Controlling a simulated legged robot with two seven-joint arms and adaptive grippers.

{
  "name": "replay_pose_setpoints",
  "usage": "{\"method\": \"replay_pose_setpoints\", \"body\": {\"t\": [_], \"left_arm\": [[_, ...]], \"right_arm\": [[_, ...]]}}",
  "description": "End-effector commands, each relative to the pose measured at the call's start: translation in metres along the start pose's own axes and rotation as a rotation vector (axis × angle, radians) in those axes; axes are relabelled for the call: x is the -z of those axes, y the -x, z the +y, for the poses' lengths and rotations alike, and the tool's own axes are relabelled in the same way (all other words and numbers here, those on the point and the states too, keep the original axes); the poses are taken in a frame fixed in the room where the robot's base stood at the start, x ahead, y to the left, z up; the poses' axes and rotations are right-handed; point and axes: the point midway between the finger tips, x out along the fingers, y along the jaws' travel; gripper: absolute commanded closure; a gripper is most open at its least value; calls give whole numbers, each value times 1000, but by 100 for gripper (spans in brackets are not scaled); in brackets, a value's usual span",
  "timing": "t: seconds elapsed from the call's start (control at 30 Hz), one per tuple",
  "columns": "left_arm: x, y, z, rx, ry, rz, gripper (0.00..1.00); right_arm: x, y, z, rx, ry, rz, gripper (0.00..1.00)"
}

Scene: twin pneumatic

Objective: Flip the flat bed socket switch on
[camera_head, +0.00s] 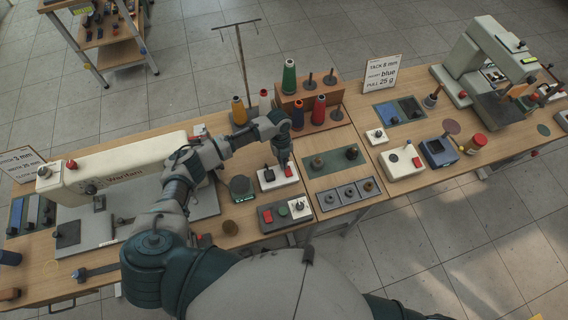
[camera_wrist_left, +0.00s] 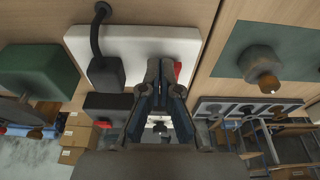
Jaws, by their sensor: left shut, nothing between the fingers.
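The flat bed socket is a white plate (camera_head: 278,182) on the bench, in front of the flat bed sewing machine's right end. A black plug (camera_head: 269,175) sits on its left part and a red switch (camera_head: 289,171) on its right part. In the left wrist view the white plate (camera_wrist_left: 137,50) fills the upper middle, with the black plug and its cord (camera_wrist_left: 105,72) at left. The red switch (camera_wrist_left: 178,68) is partly hidden behind my finger. My left gripper (camera_wrist_left: 161,66) is shut and empty, its tips right at the switch. Contact and the switch's tilt cannot be told. My right gripper is out of view.
A control box with red and green buttons (camera_head: 270,215) lies just in front of the socket. A green mat with dark knobs (camera_head: 335,168) lies to the right. Thread cones (camera_head: 298,114) stand behind. The white sewing machine (camera_head: 120,168) is at left. A second socket (camera_head: 402,163) is further right.

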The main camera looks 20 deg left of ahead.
Motion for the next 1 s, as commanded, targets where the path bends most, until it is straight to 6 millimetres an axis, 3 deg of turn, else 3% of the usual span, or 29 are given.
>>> {"method": "replay_pose_setpoints", "body": {"t": [0.07,0.7,1.0], "left_arm": [[-4,-8,0,1,1,42,100],[12,1,0,2,-1,34,100],[14,-1,0,1,-1,35,100]], "right_arm": [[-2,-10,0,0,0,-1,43],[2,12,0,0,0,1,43],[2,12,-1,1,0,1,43]]}}
